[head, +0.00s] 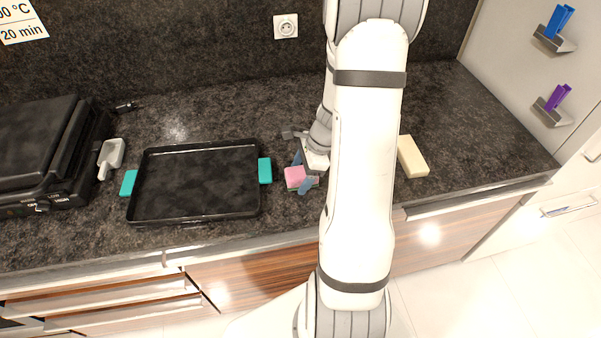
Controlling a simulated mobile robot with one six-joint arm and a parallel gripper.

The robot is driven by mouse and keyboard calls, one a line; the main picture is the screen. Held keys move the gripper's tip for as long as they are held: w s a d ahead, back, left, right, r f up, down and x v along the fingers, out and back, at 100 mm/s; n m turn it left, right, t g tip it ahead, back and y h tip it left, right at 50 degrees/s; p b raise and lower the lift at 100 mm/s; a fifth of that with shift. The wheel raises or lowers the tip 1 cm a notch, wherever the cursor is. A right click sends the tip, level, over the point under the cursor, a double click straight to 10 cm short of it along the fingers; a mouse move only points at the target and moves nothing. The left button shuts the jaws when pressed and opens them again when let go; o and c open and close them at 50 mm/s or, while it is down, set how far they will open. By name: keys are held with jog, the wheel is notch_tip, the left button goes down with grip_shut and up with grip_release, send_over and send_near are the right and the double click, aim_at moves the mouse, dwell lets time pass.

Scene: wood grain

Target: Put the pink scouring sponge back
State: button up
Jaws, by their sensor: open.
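The pink scouring sponge (294,175) has a green underside and lies on the dark stone counter just right of the black tray. My gripper (302,174) is low over the counter with its blue-grey fingers around the sponge, one at its far side and one at its near right side. The jaws are open. Whether a finger touches the sponge cannot be told. My white arm crosses the middle of the view and hides part of the counter behind it.
A black tray (195,219) with teal handles lies left of the sponge. A black grill appliance (45,150) and a white scoop (111,156) are farther left. A cream block (412,157) lies right of my arm. Blue and purple items (558,22) hang on wall holders at right.

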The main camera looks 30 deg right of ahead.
jog(key=v, duration=1.2)
jog(key=s+a+r+n+t+h, duration=0.1)
jog(key=s+a+r+n+h, duration=0.1)
jog(key=s+a+r+n, duration=0.3)
jog(key=s+a+r+n+t+h, duration=0.1)
jog(key=s+a+r+n, duration=0.4)
jog(key=a+n, duration=0.6)
jog(key=s+n+h, duration=0.1)
jog(key=n, duration=0.4)
jog(key=shift+s+a+r+b, duration=0.25)
jog(key=shift+a+b, duration=0.1)
jog(key=shift+b, duration=0.05)
jog(key=shift+c, duration=0.4)
